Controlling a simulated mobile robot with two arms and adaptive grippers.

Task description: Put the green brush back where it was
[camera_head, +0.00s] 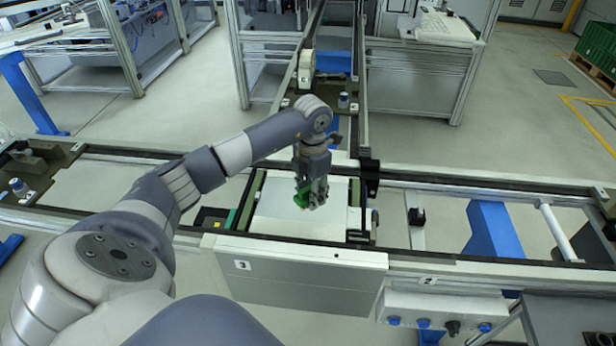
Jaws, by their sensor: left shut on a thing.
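The green brush (302,197) shows as a small green shape at the tips of my left gripper (312,196). The gripper is shut on it and points down over the pale plate (280,222) in the middle of the conveyor line. The fingers hide part of the brush. I cannot tell whether the brush touches the plate or hangs just above it. My right gripper is not in view.
Dark conveyor rails (450,183) run left and right of the plate, and another track leads away behind it. A white panel (300,276) with a control box (440,312) stands in front. The plate around the brush is clear.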

